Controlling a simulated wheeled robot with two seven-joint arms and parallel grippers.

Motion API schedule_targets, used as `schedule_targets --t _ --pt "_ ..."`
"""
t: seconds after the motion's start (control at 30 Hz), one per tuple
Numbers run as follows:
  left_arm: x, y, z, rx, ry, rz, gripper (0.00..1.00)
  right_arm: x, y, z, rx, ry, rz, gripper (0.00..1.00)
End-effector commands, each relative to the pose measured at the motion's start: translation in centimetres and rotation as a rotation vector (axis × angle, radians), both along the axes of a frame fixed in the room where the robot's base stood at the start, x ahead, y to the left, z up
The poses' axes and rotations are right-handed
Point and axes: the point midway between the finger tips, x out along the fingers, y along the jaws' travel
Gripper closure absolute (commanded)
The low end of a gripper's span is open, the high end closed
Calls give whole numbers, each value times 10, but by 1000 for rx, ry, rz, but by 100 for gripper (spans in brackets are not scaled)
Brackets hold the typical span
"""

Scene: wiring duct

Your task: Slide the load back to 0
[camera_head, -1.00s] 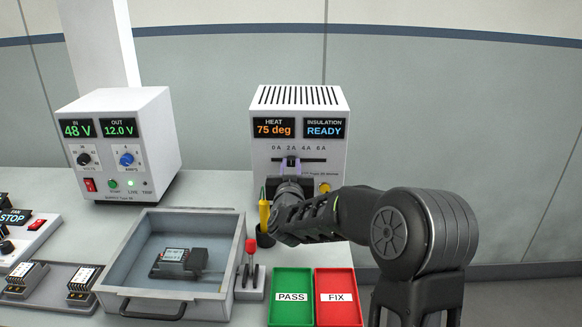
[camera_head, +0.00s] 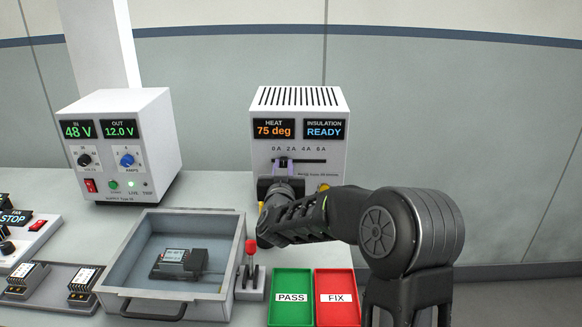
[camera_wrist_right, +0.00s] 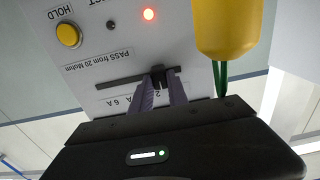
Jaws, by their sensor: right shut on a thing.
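The load slider (camera_head: 283,160) is a small dark knob in a horizontal slot on the front of a white instrument box (camera_head: 262,145). The scale above the slot starts with 0 A at its left end. In the head view the knob stands between the 0 A and 2 A marks, nearer 0 A. My right gripper (camera_head: 283,167) is shut on it, with the fingers pointing at the panel. In the right wrist view the knob (camera_wrist_right: 160,73) sits between the two purplish-grey fingers (camera_wrist_right: 160,92), near one end of the slot. My left gripper is not in view.
A yellow handle (camera_wrist_right: 226,25) with a green wire hangs close beside the fingers in the wrist view. Below my arm lie a green PASS tray (camera_head: 290,283) and a red FIX tray (camera_head: 336,283). A grey bin (camera_head: 135,262) and a power supply (camera_head: 150,140) stand left.

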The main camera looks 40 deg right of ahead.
Motion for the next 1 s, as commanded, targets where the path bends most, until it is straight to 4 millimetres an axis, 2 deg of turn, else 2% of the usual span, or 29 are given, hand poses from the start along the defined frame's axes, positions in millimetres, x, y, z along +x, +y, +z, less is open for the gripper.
schedule_targets --t 0.03,0.13,0.4,0.43,0.67,1.0 --pt "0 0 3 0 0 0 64 7 10 2 -1 -1 6 100" --pt "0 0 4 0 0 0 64 13 18 1 -1 -1 4 100" --pt "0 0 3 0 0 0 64 15 21 1 -1 -1 6 100" --pt "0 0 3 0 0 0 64 15 21 1 -1 -1 6 79" --pt "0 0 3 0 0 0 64 14 20 1 -1 -1 5 60" --pt "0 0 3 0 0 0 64 14 19 3 -1 -1 2 58"
